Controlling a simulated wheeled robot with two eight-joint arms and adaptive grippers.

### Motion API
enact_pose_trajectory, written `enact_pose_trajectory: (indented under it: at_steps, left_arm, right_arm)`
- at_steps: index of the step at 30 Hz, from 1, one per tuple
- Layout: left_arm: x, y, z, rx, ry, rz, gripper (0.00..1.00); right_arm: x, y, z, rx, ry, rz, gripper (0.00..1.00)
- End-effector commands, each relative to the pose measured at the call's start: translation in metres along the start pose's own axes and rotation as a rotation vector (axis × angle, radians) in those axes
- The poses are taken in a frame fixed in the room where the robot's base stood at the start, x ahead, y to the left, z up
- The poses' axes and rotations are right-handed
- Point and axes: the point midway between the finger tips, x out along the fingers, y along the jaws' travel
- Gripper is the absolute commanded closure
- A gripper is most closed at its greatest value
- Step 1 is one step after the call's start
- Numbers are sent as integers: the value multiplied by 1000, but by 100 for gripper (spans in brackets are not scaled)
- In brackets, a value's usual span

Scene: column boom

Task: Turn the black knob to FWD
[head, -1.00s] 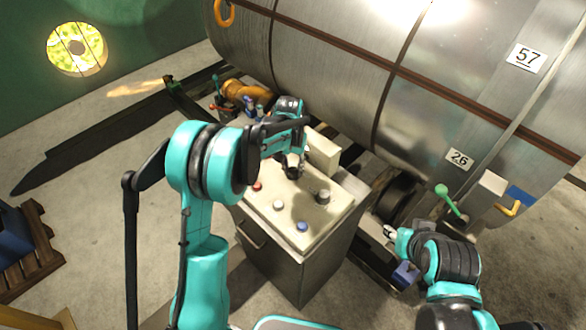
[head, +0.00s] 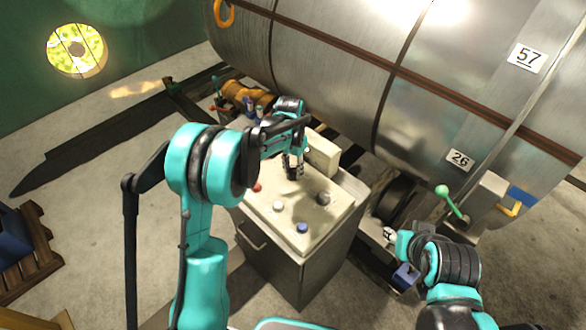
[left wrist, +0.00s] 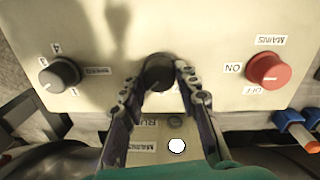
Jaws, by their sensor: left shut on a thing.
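The black knob (left wrist: 158,73) sits on the cream panel of the control box between the fingers of my left gripper (left wrist: 157,88) in the left wrist view. The fingers touch its sides, and the gripper is shut on it. Its position labels are mostly hidden by the fingers, so I cannot tell its setting. In the head view my left gripper (head: 293,172) comes down on the far part of the panel and hides the knob. My right gripper (head: 391,235) is at the lower right, away from the panel; its jaws are too small to judge.
A cream box (head: 322,152) rises behind. A large metal drum (head: 400,70) stands beyond.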

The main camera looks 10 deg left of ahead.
Motion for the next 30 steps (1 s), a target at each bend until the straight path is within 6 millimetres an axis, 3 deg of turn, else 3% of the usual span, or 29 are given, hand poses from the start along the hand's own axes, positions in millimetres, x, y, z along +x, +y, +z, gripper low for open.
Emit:
enact_pose_trajectory:
  at_steps: [3,4,6,15,19,30]
  left_arm:
    - [0,0,0,1,0,0,98]
    - [0,0,0,1,0,0,64]
    - [0,0,0,1,0,0,48]
    - [-1,0,0,0,0,0,48]
    - [-11,0,0,0,1,0,48]
    - [-88,0,0,0,0,0,48]
  right_arm:
    - [0,0,0,0,0,0,60]
    - [0,0,0,0,0,0,60]
    - [0,0,0,0,0,0,60]
    - [0,0,0,0,0,0,60]
    - [0,0,0,0,0,0,60]
    - [0,0,0,0,0,0,60]
